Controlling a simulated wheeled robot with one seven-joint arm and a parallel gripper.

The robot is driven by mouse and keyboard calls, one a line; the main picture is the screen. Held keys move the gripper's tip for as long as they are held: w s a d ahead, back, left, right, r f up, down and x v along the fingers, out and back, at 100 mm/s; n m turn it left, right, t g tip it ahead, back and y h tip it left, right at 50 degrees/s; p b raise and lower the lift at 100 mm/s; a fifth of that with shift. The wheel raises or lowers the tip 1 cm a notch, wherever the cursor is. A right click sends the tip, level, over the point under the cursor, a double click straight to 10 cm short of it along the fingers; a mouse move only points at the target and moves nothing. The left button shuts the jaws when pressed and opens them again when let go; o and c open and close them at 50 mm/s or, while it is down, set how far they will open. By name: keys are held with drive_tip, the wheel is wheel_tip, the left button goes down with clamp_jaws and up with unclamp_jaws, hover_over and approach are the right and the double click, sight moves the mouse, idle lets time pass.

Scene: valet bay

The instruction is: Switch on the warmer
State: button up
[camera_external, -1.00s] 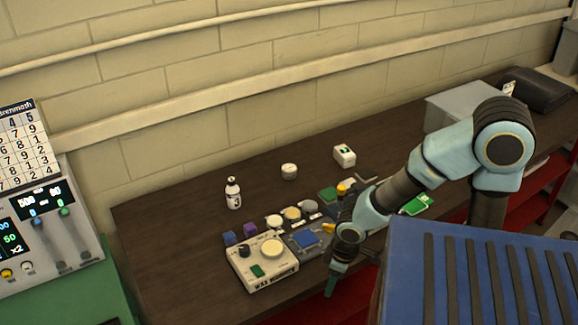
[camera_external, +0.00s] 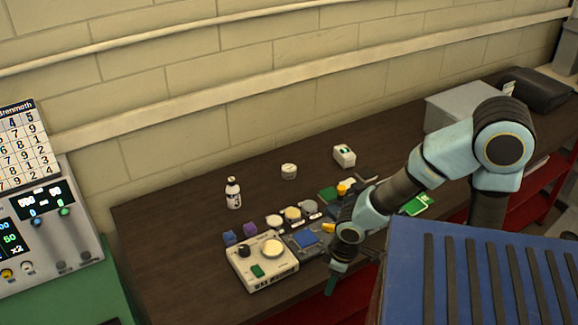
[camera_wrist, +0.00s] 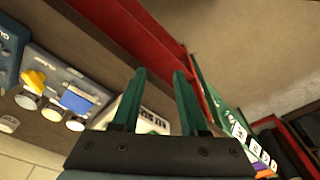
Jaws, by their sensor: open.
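The wax warmer (camera_external: 262,262) is a cream box near the front edge of the dark bench. It has a round pale well on top, a dark knob (camera_external: 244,251) at its left and a green rocker switch (camera_external: 257,271) at its front. My gripper (camera_external: 331,284) is to the right of the warmer, apart from it, with fingers pointing down near the bench's front edge. In the wrist view my gripper (camera_wrist: 158,88) shows two green fingers spread apart with nothing between them. The warmer (camera_wrist: 150,118) shows partly behind the fingers, its switch not clear there.
A grey tray with a blue pad (camera_external: 305,239), several small jars and purple and blue blocks (camera_external: 249,229) stand beside and behind the warmer. A white bottle (camera_external: 233,193) stands farther back. A blue ribbed surface (camera_external: 480,275) fills the right foreground. The bench's left part is clear.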

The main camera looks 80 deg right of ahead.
drive_tip(key=shift+w+r, duration=0.15)
drive_tip(key=shift+w, duration=0.25)
drive_tip(key=shift+c, duration=0.7)
drive_tip(key=w+r+n, duration=0.1)
drive_tip(key=w, duration=0.2)
drive_tip(key=w+r+n, duration=0.1)
drive_tip(key=w, duration=0.2)
drive_tip(key=w+d+r+n+g+b, duration=0.1)
drive_tip(key=w, duration=0.2)
drive_tip(key=shift+w+d+r+n, duration=0.1)
drive_tip(key=shift+w+r+n, duration=0.05)
drive_tip(key=shift+r+n, duration=0.25)
clamp_jaws()
drive_tip(key=w+d+r+n+g+y+b, duration=0.1)
drive_tip(key=w+r+n, duration=0.5)
drive_tip(key=w+r, duration=0.2)
drive_tip(key=shift+w+d+r+g, duration=0.15)
drive_tip(key=shift+w+d+g, duration=0.15)
drive_tip(key=shift+w, duration=1.1)
